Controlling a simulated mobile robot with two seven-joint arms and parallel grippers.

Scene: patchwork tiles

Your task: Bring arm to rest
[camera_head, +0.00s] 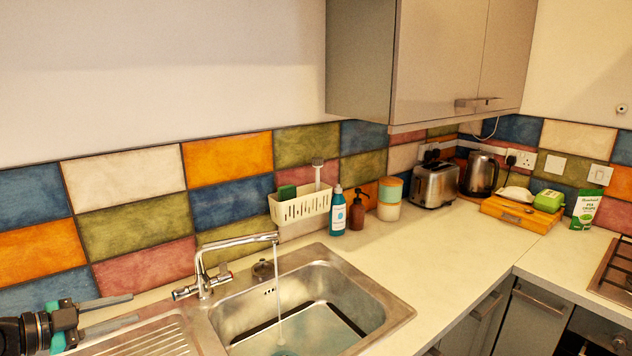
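My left gripper (134,308) comes in at the lower left, above the left end of the counter and the drainer. Its two grey fingers are apart, with nothing visible between them. The rest of my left arm is mostly cut off by the picture's edge. My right gripper is not in view.
The steel sink (398,312) is right of my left gripper, with the tap (204,280) between them and water running. A caddy (300,206), a teal bottle (338,214), a brown dispenser (357,214) and a toaster (435,185) line the wall. The right counter (470,238) has free room.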

